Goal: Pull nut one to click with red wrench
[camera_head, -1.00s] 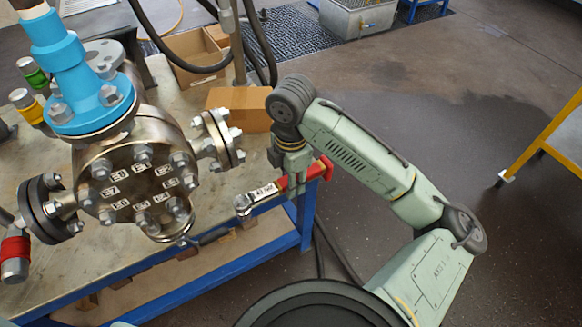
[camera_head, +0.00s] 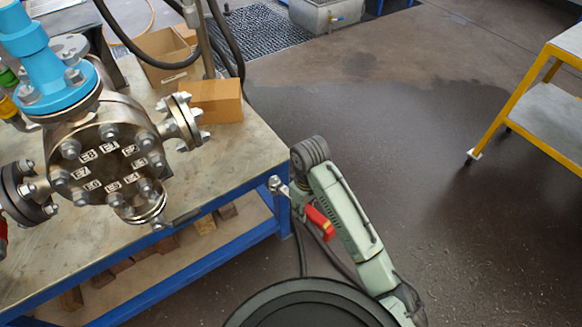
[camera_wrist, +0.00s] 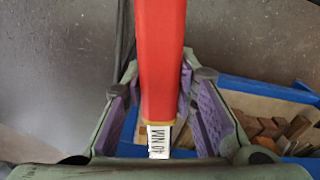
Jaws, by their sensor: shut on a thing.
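The red wrench has a red handle (camera_head: 321,223) and a metal ring head (camera_head: 276,184). My gripper (camera_head: 299,203) is shut on it, just right of the bench corner and apart from the vessel. In the wrist view the red handle (camera_wrist: 160,60) lies between my purple-padded fingers (camera_wrist: 160,118), with a white "40 NM" label (camera_wrist: 160,142) on the shaft. The steel round flange (camera_head: 108,165) faces me, with a ring of bolts and small numbered tags. Nut one looks to be the top nut (camera_head: 108,132), though its tag is too small to be sure.
The vessel with its blue top (camera_head: 50,65) stands on the blue-framed bench (camera_head: 230,168). A side flange (camera_head: 184,120) and a cardboard box (camera_head: 213,100) sit on its right. A yellow-framed cart (camera_head: 540,110) stands at far right. Open floor lies between bench and cart.

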